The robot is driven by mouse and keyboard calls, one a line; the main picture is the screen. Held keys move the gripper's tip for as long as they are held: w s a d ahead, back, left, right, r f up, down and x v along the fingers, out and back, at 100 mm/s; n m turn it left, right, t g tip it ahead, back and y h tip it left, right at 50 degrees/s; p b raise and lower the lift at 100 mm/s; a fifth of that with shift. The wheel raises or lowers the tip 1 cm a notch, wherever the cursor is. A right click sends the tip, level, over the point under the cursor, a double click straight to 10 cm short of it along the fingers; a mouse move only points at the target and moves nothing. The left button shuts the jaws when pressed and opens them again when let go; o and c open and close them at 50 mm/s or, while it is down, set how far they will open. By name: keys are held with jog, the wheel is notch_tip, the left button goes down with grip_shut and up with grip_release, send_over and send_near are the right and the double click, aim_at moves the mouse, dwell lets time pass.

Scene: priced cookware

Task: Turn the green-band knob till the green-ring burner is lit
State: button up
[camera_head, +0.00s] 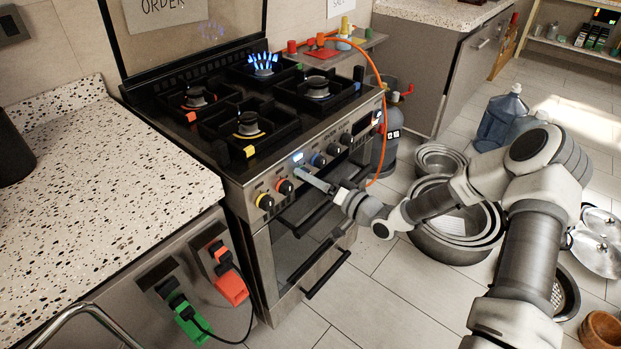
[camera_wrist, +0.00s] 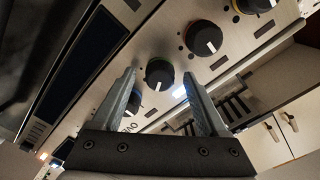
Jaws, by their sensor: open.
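In the wrist view, a black knob (camera_wrist: 159,72) with a white pointer mark shows between the fingertips of my gripper (camera_wrist: 160,78). Its rim looks faintly green, but the colour is hard to tell. My gripper is open, one finger on each side; I cannot tell whether either touches the knob. In the head view, my gripper (camera_head: 313,180) is at the stove's front panel, between the orange-red-band knob (camera_head: 285,187) and the blue-band knob (camera_head: 319,160), hiding part of the panel. The back burner (camera_head: 262,66) burns with blue flames; the front-right burner (camera_head: 316,87) shows no flame. No green ring is clear.
The yellow-band knob (camera_head: 265,201) sits at the panel's left end. An oven handle (camera_head: 327,274) juts out below. An orange hose (camera_head: 374,75) runs down to a grey gas cylinder (camera_head: 386,145). Stacked pots (camera_head: 455,249) stand on the floor at right.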

jog(key=p+v, duration=0.2)
jog(key=v, duration=1.5)
jog(key=shift+d, duration=0.15)
